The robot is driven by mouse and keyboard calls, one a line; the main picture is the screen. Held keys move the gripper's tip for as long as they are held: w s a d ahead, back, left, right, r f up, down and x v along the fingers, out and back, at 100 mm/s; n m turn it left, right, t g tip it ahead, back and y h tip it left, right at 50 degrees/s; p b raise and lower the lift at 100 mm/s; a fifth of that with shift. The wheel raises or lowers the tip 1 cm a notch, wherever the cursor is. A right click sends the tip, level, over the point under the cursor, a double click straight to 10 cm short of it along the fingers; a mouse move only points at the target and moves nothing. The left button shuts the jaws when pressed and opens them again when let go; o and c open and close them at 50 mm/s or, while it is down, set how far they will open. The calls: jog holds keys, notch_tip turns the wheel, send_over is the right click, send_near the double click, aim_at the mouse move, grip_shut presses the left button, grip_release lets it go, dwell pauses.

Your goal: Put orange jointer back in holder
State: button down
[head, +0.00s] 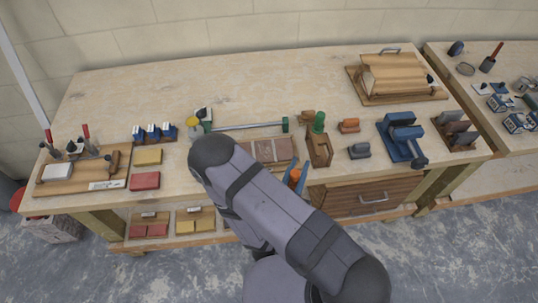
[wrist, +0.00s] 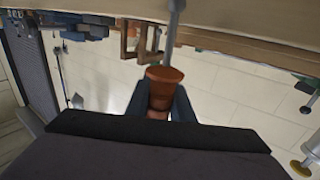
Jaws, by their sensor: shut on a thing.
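My gripper (head: 298,172) is low over the front edge of the bench, mostly hidden by my arm in the head view. Its blue fingers are shut on the orange jointer (head: 294,174). In the wrist view the jointer's orange handle (wrist: 163,76) sits between the fingers, with its grey metal shaft running to the top edge. The wooden holder (head: 322,153) stands just right of and behind my gripper, apart from the jointer. A green-handled tool (head: 319,122) stands upright in it. Wooden frame-like parts (wrist: 140,42) show near the shaft in the wrist view; I cannot tell whether they are the holder.
A tray of reddish-brown blocks (head: 266,150) lies left of my gripper. A long green-ended rod (head: 245,126) lies behind it. Right of the holder are an orange block (head: 349,125), a grey block (head: 359,151) and a blue tool (head: 402,135). Bare bench top lies farther back.

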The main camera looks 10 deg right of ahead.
jog(key=w+d+r+m+g+h+p, duration=0.3)
jog(key=w+d+r, duration=0.1)
jog(key=d+r, duration=0.2)
jog(key=w+d+r+m+g+h+p, duration=0.3)
jog(key=w+d+r, duration=0.2)
jog(key=r, duration=0.4)
jog(key=shift+d+r+g+h+p, duration=0.15)
jog(key=shift+d+g+h+p, duration=0.2)
jog(key=shift+d, duration=0.35)
jog(key=shift+f+b, duration=1.55)
jog(key=shift+f, duration=0.55)
jog(key=shift+f, duration=0.15)
jog(key=shift+f+b, duration=1.6)
jog(key=shift+f, duration=0.05)
jog(key=shift+f, duration=0.15)
